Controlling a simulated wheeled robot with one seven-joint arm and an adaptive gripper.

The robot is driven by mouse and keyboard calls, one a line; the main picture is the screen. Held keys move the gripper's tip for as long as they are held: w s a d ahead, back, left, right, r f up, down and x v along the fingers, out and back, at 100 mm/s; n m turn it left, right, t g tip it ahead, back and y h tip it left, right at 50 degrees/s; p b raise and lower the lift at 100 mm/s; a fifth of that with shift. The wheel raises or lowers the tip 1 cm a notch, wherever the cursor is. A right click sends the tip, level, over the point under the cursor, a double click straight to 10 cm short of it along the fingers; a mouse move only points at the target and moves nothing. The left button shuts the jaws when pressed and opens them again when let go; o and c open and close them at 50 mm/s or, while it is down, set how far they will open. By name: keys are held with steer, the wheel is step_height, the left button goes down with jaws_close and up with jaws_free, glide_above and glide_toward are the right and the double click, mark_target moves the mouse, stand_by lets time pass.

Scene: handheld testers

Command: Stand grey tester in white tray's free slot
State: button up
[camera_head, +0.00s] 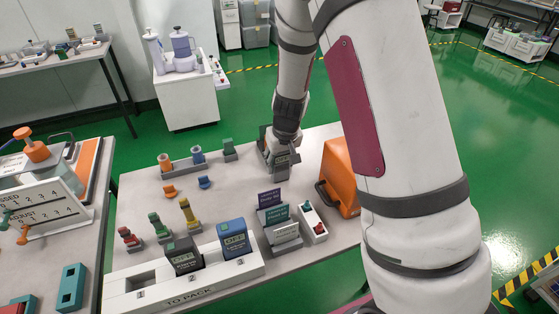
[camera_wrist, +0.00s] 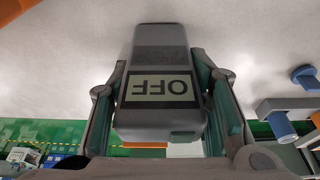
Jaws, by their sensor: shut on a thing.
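My gripper (camera_head: 279,150) is at the back right of the table in the head view, largely hidden by my own wrist. In the wrist view my gripper (camera_wrist: 160,78) is shut on the grey tester (camera_wrist: 158,40), one finger on each side. Its screen reads OFF, upside down in this view. The grey tester (camera_head: 282,160) shows only partly in the head view; whether it touches the table is unclear. The white tray (camera_head: 215,284), marked TO PACK, lies at the table's front. Its left slot (camera_head: 142,281) is empty; a dark tester (camera_head: 183,255) and a blue tester (camera_head: 234,238) stand in the others.
An orange case (camera_head: 340,175) stands right of my gripper. A card holder (camera_head: 283,232) and a white switch box (camera_head: 313,225) are right of the tray. Small red, green and yellow-handled items (camera_head: 188,213) stand behind the tray. A rack (camera_head: 197,158) is at the back left.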

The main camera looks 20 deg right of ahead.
steer(key=shift+f, duration=0.1)
steer(key=o, duration=0.8)
steer(key=shift+f, duration=0.1)
steer(key=o, duration=0.4)
